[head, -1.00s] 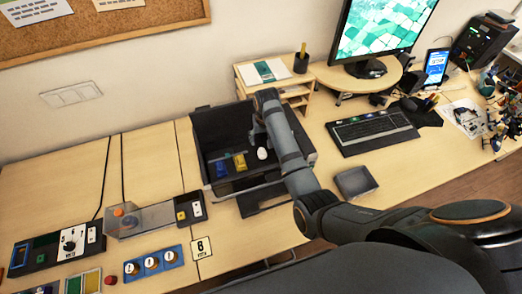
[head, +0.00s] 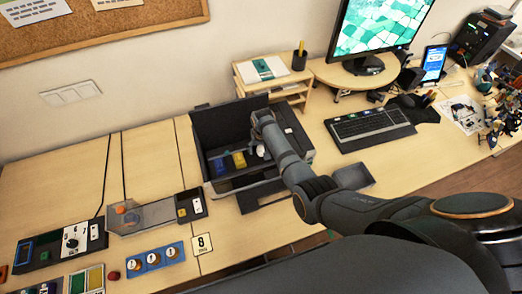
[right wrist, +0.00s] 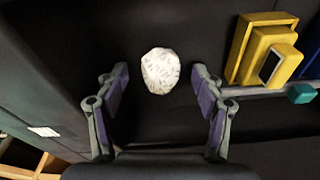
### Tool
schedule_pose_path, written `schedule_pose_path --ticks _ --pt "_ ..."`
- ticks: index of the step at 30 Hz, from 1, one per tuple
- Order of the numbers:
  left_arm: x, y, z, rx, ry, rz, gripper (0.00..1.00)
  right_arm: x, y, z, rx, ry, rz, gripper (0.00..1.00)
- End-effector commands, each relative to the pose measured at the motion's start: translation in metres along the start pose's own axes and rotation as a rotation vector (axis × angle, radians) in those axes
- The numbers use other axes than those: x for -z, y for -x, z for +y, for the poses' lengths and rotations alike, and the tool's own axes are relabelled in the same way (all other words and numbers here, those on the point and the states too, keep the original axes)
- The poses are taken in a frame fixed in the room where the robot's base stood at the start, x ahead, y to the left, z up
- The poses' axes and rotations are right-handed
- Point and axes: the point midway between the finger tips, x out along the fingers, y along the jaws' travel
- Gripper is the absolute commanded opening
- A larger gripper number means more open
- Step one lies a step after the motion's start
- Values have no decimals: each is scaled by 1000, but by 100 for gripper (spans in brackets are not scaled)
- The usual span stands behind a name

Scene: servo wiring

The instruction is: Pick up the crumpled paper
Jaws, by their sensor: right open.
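The crumpled paper (right wrist: 160,71) is a white ball with faint print, lying on the dark floor of the black open box (head: 222,128). In the head view the paper (head: 261,151) shows just below my right gripper (head: 262,140). In the right wrist view my right gripper (right wrist: 160,88) is open, with one finger on each side of the near end of the paper. The fingers look apart from the paper, and nothing is held. My left gripper is not in view.
In the box, a yellow part (right wrist: 265,48) lies right of the paper in the wrist view, with a teal block (right wrist: 302,93) near it. A keyboard (head: 370,124) lies farther right.

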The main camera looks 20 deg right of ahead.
Motion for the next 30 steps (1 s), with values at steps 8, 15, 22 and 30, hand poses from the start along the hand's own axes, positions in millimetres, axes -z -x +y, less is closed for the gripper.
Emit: schedule_pose_path --ticks 8,15,22,30 --pt "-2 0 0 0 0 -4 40 0 0 0 0 0 -1 38" --pt "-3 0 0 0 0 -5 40 0 0 0 0 0 -1 28" --pt "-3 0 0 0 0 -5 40 0 4 0 0 1 -1 28" --pt "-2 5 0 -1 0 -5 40 -7 50 5 0 -1 1 28"
